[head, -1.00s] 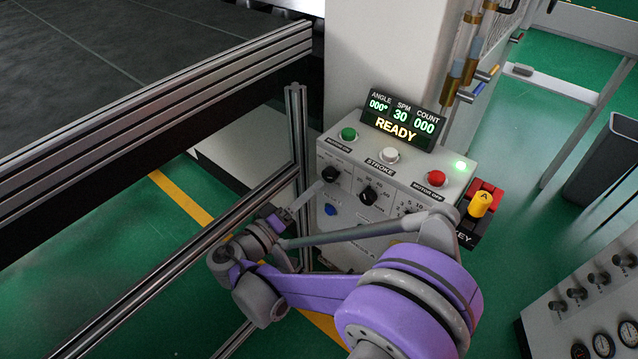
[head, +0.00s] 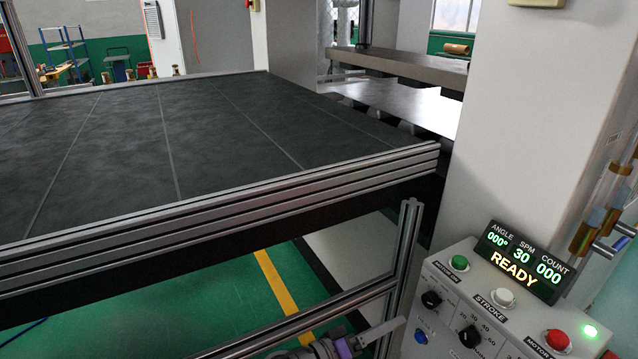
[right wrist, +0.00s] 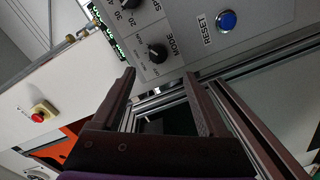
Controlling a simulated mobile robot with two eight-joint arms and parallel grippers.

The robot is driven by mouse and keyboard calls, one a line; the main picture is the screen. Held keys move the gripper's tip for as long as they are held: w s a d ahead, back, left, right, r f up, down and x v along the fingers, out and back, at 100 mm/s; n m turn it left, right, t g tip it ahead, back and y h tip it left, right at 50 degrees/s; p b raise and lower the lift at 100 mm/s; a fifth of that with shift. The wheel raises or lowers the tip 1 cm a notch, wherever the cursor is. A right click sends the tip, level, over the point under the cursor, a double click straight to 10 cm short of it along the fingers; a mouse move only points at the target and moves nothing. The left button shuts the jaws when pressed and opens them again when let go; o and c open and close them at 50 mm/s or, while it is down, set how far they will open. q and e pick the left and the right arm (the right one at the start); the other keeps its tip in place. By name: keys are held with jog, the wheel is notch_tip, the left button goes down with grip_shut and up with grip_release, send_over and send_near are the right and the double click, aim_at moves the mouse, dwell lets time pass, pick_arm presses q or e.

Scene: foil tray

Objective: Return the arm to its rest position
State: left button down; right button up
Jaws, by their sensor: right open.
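My right gripper (head: 384,332) shows at the bottom edge of the head view, just left of the control box (head: 468,283). Most of its arm is out of the picture. In the right wrist view its two dark fingers (right wrist: 160,80) are apart with nothing between them. Beyond the fingertips are the MODE knob (right wrist: 157,52) and the blue RESET button (right wrist: 227,20), and the fingers look clear of both. My left gripper is in neither view.
A metal rail frame (head: 405,245) stands close to the gripper, beside the box. A dark-topped table (head: 190,130) with a rail edge fills the left. The display (head: 522,262) reads READY. A white press column (head: 520,120) rises behind the box.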

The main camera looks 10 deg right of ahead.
jog(key=s+d+f+n+g+y+p, duration=0.25)
jog(key=s+d+y+p, duration=0.25)
jog(key=s+d+y, duration=0.3)
jog(key=s+a+r+m+t+y+p, duration=0.1)
jog(key=s+a+r+y+p, duration=0.1)
jog(key=s+a+y+p, duration=0.2)
jog(key=s+a+y, duration=0.3)
jog(key=s+y, duration=0.1)
jog(key=shift+s+a+r+p, duration=0.2)
jog(key=shift+s+a+p, duration=0.15)
jog(key=shift+a, duration=0.05)
